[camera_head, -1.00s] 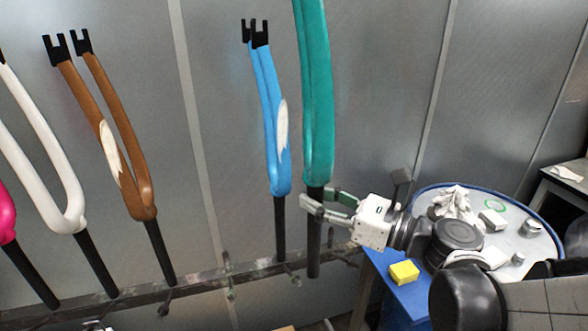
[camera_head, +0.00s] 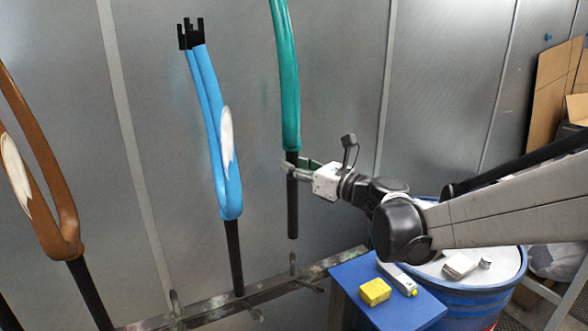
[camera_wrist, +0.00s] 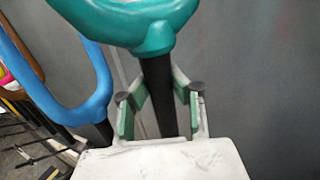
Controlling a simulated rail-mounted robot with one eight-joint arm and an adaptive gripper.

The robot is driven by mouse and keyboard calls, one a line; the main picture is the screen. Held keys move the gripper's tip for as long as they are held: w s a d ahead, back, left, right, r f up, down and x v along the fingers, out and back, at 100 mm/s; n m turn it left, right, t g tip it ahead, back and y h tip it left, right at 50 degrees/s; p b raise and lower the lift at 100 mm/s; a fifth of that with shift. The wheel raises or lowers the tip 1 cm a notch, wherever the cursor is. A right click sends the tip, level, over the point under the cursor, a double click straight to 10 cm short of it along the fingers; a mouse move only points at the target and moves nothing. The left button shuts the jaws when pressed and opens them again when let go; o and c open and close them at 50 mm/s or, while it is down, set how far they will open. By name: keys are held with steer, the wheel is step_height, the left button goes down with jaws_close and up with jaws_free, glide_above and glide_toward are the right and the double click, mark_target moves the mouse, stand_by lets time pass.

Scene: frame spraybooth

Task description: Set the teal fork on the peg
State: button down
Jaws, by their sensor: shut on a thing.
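The teal fork (camera_head: 288,80) hangs upright in my gripper (camera_head: 301,168), its top cut off by the head view's upper edge. My gripper is shut on the fork's black tube (camera_head: 293,210) just below the teal crown. The tube's lower end is free and appears just above a small upright peg (camera_head: 293,263) on the dark rail (camera_head: 270,285); depth alignment is hard to tell. In the wrist view the black tube (camera_wrist: 158,90) stands between the green-padded fingers, under the teal crown (camera_wrist: 150,35).
A blue fork (camera_head: 213,130) stands on the rail to the left, with a brown fork (camera_head: 42,170) farther left. At right are a blue table (camera_head: 405,312) with a yellow block (camera_head: 375,291) and a blue drum (camera_head: 510,275). A grey wall is behind.

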mark_target(297, 181)
steer(key=shift+f+b, duration=1.85)
steer(key=shift+f, duration=0.1)
steer(key=shift+b, duration=0.4)
stand_by(0.6)
